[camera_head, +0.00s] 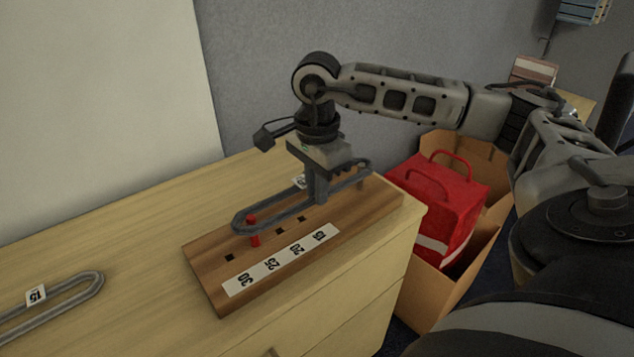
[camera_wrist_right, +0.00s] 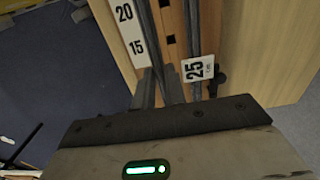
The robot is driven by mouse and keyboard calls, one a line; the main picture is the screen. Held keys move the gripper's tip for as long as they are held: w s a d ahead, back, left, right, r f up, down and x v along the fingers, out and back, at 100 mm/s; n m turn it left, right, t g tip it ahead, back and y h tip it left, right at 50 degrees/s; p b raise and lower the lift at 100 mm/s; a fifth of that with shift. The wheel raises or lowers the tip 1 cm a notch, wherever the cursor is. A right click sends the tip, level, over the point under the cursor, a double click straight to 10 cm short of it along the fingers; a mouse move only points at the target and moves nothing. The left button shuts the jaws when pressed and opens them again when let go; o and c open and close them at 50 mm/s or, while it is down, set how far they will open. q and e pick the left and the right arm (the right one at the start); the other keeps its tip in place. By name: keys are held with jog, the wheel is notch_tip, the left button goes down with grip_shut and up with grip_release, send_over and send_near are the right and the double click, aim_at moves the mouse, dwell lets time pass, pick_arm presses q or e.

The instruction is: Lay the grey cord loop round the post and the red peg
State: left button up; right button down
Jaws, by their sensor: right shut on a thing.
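The grey cord loop (camera_head: 275,213) is a long narrow oval with a small white tag, which reads 25 in the right wrist view (camera_wrist_right: 198,69). My right gripper (camera_head: 317,196) is shut on the loop's middle part, over the wooden board (camera_head: 215,270). The red peg (camera_head: 254,239) stands upright in the board in line with the 25 label. The loop's left end shows around the peg's top; I cannot tell how low it lies. The loop's right end (camera_head: 366,164) is over the board's far right end, where the post is largely hidden. My left gripper is out of view.
Another grey loop tagged 15 (camera_head: 90,283) lies on the table (camera_head: 130,240) at the left. The board has several square holes and a label strip (camera_head: 282,262). A cardboard box (camera_head: 425,287) holding a red bag (camera_head: 440,205) stands beyond the table's right edge.

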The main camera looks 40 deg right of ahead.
aim_at(317, 220)
jog(key=shift+f, duration=0.1)
jog(key=shift+f+b, duration=1.15)
jog(key=shift+f, duration=0.2)
jog(key=shift+f+b, duration=0.3)
jog(key=shift+f, duration=0.05)
jog(key=shift+f+b, duration=0.35)
jog(key=shift+f, duration=0.15)
jog(key=c, duration=1.4)
grip_release()
jog(key=shift+o, duration=0.2)
